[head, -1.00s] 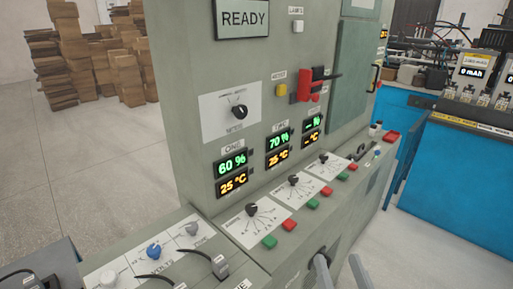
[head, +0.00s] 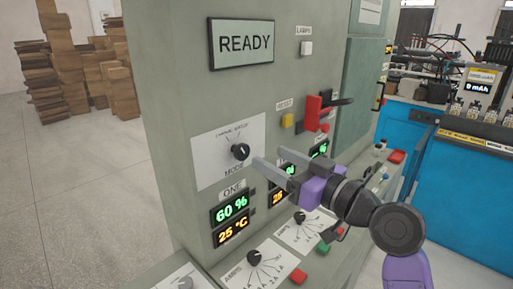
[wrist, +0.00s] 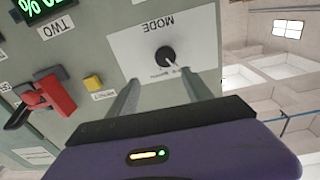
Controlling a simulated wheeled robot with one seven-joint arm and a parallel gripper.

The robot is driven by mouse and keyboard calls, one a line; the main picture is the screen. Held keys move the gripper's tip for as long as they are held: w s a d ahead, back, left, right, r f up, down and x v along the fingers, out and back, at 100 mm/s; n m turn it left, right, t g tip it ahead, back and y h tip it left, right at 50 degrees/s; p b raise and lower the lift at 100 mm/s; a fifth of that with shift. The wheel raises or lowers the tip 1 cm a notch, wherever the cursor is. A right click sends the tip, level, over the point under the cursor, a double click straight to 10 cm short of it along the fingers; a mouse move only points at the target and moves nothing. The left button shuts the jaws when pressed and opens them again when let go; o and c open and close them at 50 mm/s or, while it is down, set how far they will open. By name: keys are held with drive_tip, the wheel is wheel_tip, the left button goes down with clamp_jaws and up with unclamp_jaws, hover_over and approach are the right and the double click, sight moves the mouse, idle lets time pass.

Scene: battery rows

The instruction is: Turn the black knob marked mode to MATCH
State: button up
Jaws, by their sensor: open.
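The black mode knob (head: 240,152) sits on a white plate (head: 208,160) marked MODE on the grey-green cabinet front. In the head view its pale pointer is toward the lower right; the position labels are too small to read. The knob also shows in the wrist view (wrist: 166,57), upside down, beyond and between the two fingers. My gripper (head: 270,168) is open and empty, its fingers pointing at the plate, just right of and apart from the knob in the head view.
A READY display (head: 241,43) is above the plate. A red lever switch (head: 314,108) and a yellow button (head: 287,121) are to the right. Below are the ONE readout (head: 231,219) and a sloped desk with small black knobs (head: 254,257) and coloured buttons.

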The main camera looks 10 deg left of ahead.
sight(244, 153)
drive_tip(key=shift+n+g, duration=0.5)
drive_tip(key=shift+s+a+f+p+x, duration=0.15)
drive_tip(key=shift+p+x, duration=0.15)
drive_tip(key=shift+x, duration=1)
drive_tip(key=shift+s+a+f+p+x, duration=0.15)
drive_tip(key=shift+p+x, duration=0.2)
drive_tip(key=shift+x, duration=0.9)
drive_tip(key=shift+s+a+f+p+x, duration=0.15)
drive_tip(key=shift+p+x, duration=0.15)
drive_tip(key=shift+x, duration=1)
drive_tip(key=shift+d, duration=0.1)
clamp_jaws()
